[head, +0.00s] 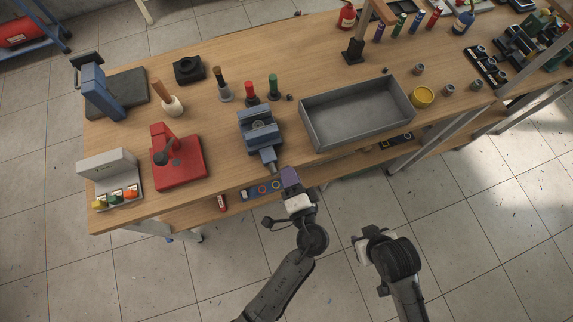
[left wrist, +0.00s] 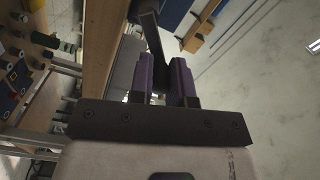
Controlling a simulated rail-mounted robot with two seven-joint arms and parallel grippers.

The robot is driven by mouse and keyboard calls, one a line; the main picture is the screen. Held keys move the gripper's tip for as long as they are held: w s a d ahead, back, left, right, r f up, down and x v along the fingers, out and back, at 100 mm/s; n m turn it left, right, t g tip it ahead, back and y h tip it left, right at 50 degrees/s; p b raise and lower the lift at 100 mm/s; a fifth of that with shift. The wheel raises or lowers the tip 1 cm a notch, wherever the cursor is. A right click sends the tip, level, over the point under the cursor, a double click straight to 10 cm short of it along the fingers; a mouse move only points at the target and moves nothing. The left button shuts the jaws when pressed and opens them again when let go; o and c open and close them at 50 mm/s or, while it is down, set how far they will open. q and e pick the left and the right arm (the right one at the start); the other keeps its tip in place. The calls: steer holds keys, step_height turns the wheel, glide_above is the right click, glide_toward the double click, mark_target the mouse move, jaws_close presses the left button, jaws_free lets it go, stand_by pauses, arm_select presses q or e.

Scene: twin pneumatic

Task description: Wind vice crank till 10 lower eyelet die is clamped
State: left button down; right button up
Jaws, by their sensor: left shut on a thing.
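The blue-grey vice (head: 256,143) stands at the bench's front edge, its screw end pointing toward me. A small grey die with a round feature (head: 259,125) sits at the top of the vice; I cannot tell whether the jaws press on it. My left gripper (head: 289,178), with purple fingers, is at the front of the vice. In the left wrist view the fingers (left wrist: 168,85) are shut on a dark bar, the vice crank (left wrist: 152,38). The rest of the crank is mostly hidden in the head view. My right gripper (head: 366,241) hangs off the bench over the floor, its fingers unclear.
A grey metal tray (head: 357,131) stands right of the vice, and a red press (head: 187,172) stands left. Several coloured-handled tools (head: 249,90) stand behind the vice. A lower shelf (head: 195,212) runs below the front edge. Floor in front is clear.

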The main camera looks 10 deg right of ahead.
arm_select(q)
steer(key=m, duration=0.1)
steer(key=f+m+p, duration=0.1)
steer(key=m, duration=0.1)
steer(key=m+p, duration=0.1)
steer(key=shift+w+d+f+m, duration=0.1)
steer(key=shift+d+f+m, duration=0.05)
steer(key=shift+d+m, duration=0.25)
steer(key=f+m+p, duration=0.1)
steer(key=m+p, duration=0.1)
steer(key=m, duration=0.3)
steer(key=a+f+m+p, duration=0.1)
steer(key=f+m+p, duration=0.1)
steer(key=m, duration=0.2)
steer(key=f+m+p, duration=0.2)
steer(key=m+p, duration=0.1)
steer(key=m, duration=0.2)
steer(key=shift+s+a+m, duration=0.2)
steer(key=shift+a+m, duration=0.1)
steer(key=shift+a, duration=0.1)
steer(key=shift+f, duration=0.1)
steer(key=c, duration=1.1)
jaws_free()
steer(key=s, duration=0.4)
steer(key=s+d, duration=0.1)
steer(key=s, duration=0.4)
steer(key=s+d, duration=0.1)
steer(key=s, duration=0.3)
steer(key=shift+s+d, duration=0.2)
steer(key=shift+s, duration=0.1)
